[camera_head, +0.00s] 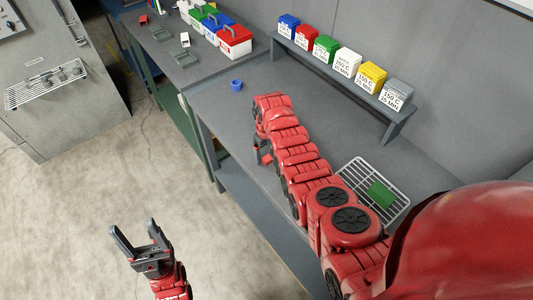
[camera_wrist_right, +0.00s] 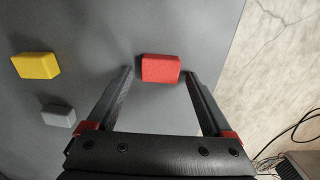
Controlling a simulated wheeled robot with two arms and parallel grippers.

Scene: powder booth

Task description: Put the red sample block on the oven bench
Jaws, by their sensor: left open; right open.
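The red sample block (camera_wrist_right: 161,69) lies on the grey bench top in the right wrist view, close to the bench edge. My right gripper (camera_wrist_right: 159,74) is open, with one fingertip on each side of the block; I cannot tell whether they touch it. In the head view my right gripper (camera_head: 263,153) points down at the near edge of the bench (camera_head: 222,122), and the block is mostly hidden there. My left gripper (camera_head: 133,228) is open and empty over the floor. A second bench (camera_head: 182,75) stands further back; I cannot tell which is the oven bench.
A yellow block (camera_wrist_right: 36,65) and a grey block (camera_wrist_right: 58,116) lie left of the red one. A wire rack with a green block (camera_head: 381,194), a blue cup (camera_head: 236,85) and a shelf of labelled colored boxes (camera_head: 347,62) are on the bench. Lidded boxes (camera_head: 235,41) stand behind.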

